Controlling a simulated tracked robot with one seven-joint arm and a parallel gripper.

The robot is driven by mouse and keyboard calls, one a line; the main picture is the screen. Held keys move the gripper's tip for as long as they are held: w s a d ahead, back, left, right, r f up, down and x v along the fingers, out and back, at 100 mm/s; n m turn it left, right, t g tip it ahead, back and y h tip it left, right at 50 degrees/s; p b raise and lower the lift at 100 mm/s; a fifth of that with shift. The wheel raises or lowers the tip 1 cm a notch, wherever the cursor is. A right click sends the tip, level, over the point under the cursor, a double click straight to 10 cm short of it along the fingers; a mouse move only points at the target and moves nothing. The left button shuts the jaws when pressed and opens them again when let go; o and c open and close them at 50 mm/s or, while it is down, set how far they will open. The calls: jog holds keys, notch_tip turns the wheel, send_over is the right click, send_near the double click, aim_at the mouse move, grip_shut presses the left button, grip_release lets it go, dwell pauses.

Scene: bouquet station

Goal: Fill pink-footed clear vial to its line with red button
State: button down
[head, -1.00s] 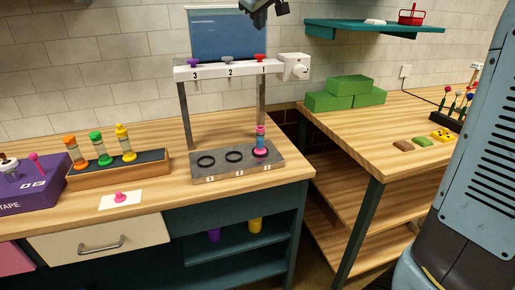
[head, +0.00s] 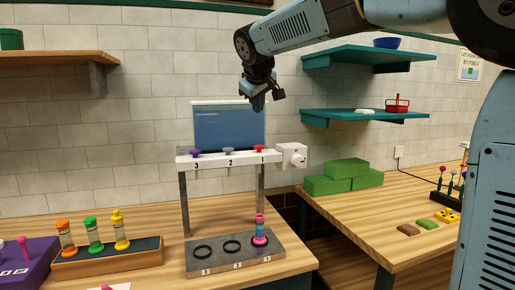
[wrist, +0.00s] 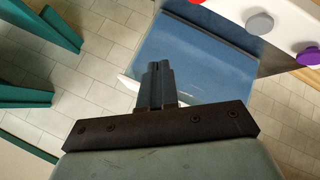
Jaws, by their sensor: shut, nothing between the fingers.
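The pink-footed vial (head: 260,229) stands upright at the spot marked 1 on the grey base of the dispenser (head: 222,253). Its middle looks blue and its top pink; its fill line and level are too small to make out. The red button (head: 258,148) sits on the white bar above the number 1, over the vial. It shows at the top edge of the wrist view (wrist: 195,2). My gripper (head: 258,106) is shut and empty, above the red button in the head view and apart from it. Its closed fingers (wrist: 156,68) show against the blue tank in the wrist view.
The grey button (head: 228,150) and purple button (head: 195,153) share the bar, with a white knob (head: 291,156) at its right end. The blue tank (head: 229,128) stands behind. Teal shelves (head: 370,115) are to the right. A rack (head: 108,257) of capped vials stands left.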

aim_at(258, 146)
jog(key=shift+s+d+r, duration=0.1)
jog(key=shift+r, duration=0.15)
jog(key=shift+f, duration=0.15)
jog(key=shift+f, duration=4.3)
jog(key=shift+f, duration=0.1)
jog(key=shift+f, duration=0.25)
jog(key=shift+f, duration=0.6)
jog(key=shift+r, duration=1.05)
